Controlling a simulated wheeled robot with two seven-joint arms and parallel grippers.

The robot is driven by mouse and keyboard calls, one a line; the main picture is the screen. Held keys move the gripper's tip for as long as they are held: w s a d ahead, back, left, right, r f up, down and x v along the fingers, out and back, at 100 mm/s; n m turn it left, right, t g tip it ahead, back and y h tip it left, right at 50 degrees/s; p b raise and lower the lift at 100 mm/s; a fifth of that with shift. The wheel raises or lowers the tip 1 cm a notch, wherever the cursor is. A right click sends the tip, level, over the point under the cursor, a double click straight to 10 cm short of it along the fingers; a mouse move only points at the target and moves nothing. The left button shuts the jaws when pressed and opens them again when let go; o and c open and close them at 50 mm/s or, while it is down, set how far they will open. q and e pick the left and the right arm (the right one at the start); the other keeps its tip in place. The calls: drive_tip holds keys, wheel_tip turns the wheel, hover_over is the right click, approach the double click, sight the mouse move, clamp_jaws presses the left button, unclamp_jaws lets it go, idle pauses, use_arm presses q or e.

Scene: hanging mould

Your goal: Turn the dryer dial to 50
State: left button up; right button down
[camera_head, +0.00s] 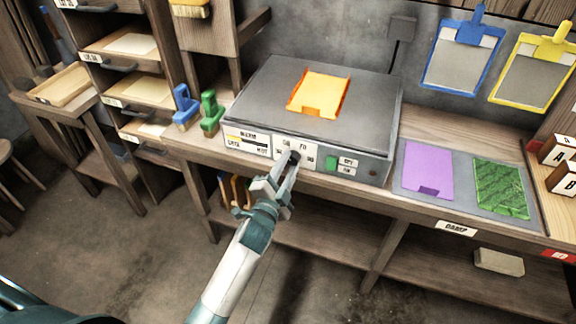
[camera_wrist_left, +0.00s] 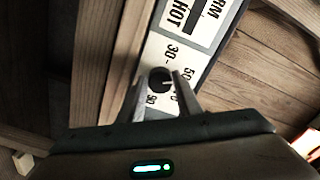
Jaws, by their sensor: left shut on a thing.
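The dryer (camera_head: 318,95) is a grey box on the bench with an orange sheet on its flat top. Its black dial (camera_head: 295,156) sits on a white plate on the front face, with numbers around it. My left gripper (camera_head: 291,163) reaches up from below and is shut on the dial. In the left wrist view the dial (camera_wrist_left: 159,80) sits between the fingertips, with 30, 50, 70 and 90 printed around it. A small light mark shows on its side towards the 50 and 70; the exact setting is hard to read. My right gripper is not in view.
A green switch (camera_head: 331,163) is right of the dial. Green (camera_head: 210,112) and blue (camera_head: 185,106) handled tools stand left of the dryer. A grey mat (camera_head: 466,203) with purple and green sheets lies on the right. The floor in front is clear.

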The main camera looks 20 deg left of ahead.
use_arm(q)
drive_tip(key=o, duration=1)
